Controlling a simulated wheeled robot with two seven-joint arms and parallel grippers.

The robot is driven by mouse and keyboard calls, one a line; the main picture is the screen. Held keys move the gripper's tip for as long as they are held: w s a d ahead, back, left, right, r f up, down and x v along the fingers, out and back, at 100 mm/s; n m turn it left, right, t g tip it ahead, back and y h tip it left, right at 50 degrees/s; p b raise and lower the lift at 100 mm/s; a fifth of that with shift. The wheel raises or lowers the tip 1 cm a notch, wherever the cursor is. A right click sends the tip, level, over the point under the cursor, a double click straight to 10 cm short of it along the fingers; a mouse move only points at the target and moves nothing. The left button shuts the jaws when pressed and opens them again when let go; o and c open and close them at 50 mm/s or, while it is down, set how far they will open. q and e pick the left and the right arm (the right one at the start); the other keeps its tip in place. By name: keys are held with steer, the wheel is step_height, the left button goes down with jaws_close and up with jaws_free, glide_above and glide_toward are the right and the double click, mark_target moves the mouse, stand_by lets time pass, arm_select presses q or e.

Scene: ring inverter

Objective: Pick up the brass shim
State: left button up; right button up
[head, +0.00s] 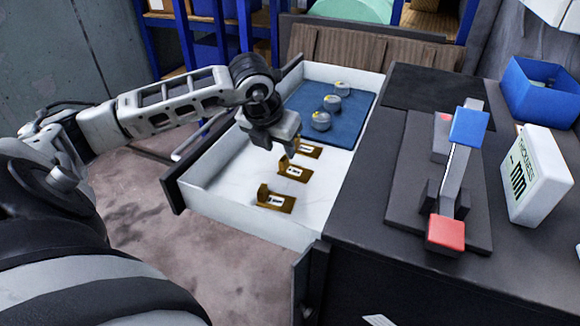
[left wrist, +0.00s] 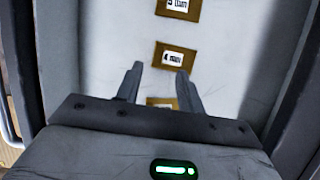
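Several brass shims with white labels lie in a row on the white floor of an open drawer. In the head view these are the near shim (head: 270,204), the middle shim (head: 300,175) and the far shim (head: 311,152), which is partly behind my left gripper. My left gripper (head: 288,156) hangs over the far end of the row. In the left wrist view its fingers (left wrist: 160,80) are apart with nothing held between them. One shim (left wrist: 173,57) shows just past the fingertips, another (left wrist: 178,8) farther off, and a third (left wrist: 160,102) is partly hidden by the gripper body. My right gripper is out of view.
The drawer's white walls (head: 240,222) surround the shims. Several round metal weights (head: 321,121) stand on a blue mat (head: 358,104) at the drawer's back. On the dark cabinet top are a red-and-blue lever device (head: 456,175), a white thickness display (head: 537,176) and a blue bin (head: 540,92).

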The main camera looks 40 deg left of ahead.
mark_target(285, 156)
arm_select(q)
steer(key=x, duration=0.5)
steer(key=shift+w+a+p, duration=0.25)
steer(key=shift+p, duration=0.05)
jaws_close()
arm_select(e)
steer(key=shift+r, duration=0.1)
arm_select(q)
steer(key=shift+r, duration=0.15)
steer(key=shift+r, duration=0.6)
steer(key=s+d+r+b, duration=0.2)
steer(key=s+r, duration=0.3)
steer(key=s, duration=0.1)
steer(key=s+d+r+b, duration=0.2)
steer(key=s+r, duration=0.4)
steer(key=s, duration=0.1)
steer(key=shift+d+r+b, duration=0.3)
steer(key=shift+d+b, duration=0.05)
steer(key=shift+b, duration=0.05)
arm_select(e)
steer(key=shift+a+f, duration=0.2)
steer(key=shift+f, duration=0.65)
